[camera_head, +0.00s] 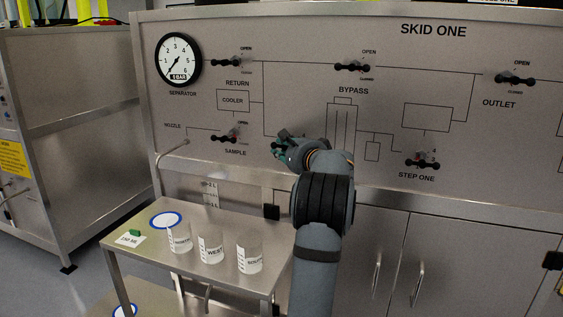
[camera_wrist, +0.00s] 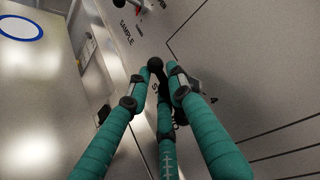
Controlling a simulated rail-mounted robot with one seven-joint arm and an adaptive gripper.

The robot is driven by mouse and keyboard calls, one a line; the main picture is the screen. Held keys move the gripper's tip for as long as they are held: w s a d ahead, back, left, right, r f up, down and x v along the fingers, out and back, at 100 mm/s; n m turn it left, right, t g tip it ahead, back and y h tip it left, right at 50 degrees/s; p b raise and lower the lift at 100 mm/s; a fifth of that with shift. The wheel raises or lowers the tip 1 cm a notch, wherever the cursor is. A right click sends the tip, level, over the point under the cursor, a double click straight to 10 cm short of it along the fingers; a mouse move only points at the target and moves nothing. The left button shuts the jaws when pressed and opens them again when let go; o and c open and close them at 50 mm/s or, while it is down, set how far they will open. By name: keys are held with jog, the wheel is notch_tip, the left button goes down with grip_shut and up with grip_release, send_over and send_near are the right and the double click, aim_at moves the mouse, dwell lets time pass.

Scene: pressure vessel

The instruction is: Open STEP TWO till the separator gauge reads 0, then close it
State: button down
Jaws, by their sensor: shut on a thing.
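My gripper (camera_head: 281,147) is at the panel, right of the SAMPLE valve (camera_head: 224,137). In the wrist view its teal fingers (camera_wrist: 160,73) are shut on a black ball-ended valve handle (camera_wrist: 156,64). The round white separator gauge (camera_head: 179,60) is at the panel's upper left. Its black needle points down-left, near the low end of the scale; the exact reading is too small to tell.
The panel also carries the RETURN (camera_head: 232,62), BYPASS (camera_head: 352,67), OUTLET (camera_head: 514,79) and STEP ONE (camera_head: 421,163) valves. A steel side table (camera_head: 140,252) below holds several labelled beakers (camera_head: 211,247). A rail (camera_head: 450,203) runs along the panel's lower edge.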

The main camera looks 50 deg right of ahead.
jog(key=shift+s+d+m+t+b, duration=0.15)
jog(key=shift+m+t+b, duration=0.15)
jog(key=shift+b, duration=0.2)
jog(key=shift+r, duration=0.3)
jog(key=c, duration=1.8)
grip_release()
jog(key=shift+d, duration=0.1)
jog(key=shift+o, duration=0.9)
jog(key=shift+a, duration=0.25)
jog(key=v, duration=1.2)
jog(key=shift+f, duration=0.1)
